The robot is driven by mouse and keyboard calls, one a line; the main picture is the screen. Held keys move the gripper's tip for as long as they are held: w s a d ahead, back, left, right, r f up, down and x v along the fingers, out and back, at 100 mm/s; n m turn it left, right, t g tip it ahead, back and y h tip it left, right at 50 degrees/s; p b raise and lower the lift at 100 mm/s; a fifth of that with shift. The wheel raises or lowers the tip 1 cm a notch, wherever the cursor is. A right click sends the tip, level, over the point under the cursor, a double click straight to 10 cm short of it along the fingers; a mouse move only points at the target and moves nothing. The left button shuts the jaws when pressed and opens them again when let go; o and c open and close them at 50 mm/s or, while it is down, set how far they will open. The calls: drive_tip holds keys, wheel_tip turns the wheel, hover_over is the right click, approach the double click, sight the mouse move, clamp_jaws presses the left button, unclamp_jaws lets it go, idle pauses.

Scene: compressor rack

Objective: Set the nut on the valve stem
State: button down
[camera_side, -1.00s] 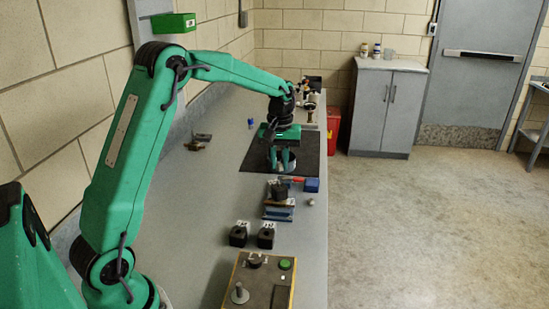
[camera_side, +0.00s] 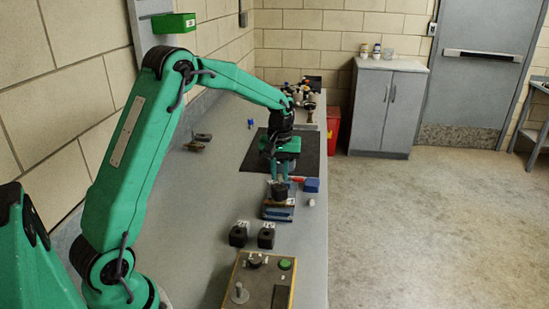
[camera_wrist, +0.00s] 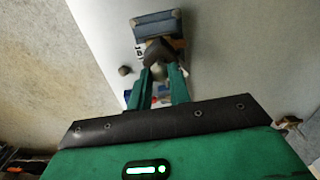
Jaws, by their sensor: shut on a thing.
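My gripper (camera_side: 280,178) points down, just above a dark block (camera_side: 280,191) on a blue-grey base (camera_side: 278,212). In the wrist view my gripper's fingers (camera_wrist: 160,76) are closed around a small pale, rounded piece (camera_wrist: 158,71), which seems to be the nut. In that view the dark block (camera_wrist: 160,51) is just beyond the fingertips, in front of the blue-grey base (camera_wrist: 155,24). I cannot make out the valve stem clearly; the dark block may carry it. Whether the nut touches anything is hidden by the fingers.
A blue box (camera_side: 312,185) and a small grey piece (camera_side: 311,202) lie right of the base. Two black blocks (camera_side: 238,235) and a control box (camera_side: 258,282) stand nearer the camera. A dark mat (camera_side: 305,150) lies behind. The bench's left side is mostly clear.

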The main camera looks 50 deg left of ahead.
drive_tip(key=shift+f, duration=0.9)
idle(0.9)
drive_tip(key=c, duration=0.8)
unclamp_jaws()
drive_tip(key=shift+r, duration=0.1)
drive_tip(key=shift+r, duration=3.4)
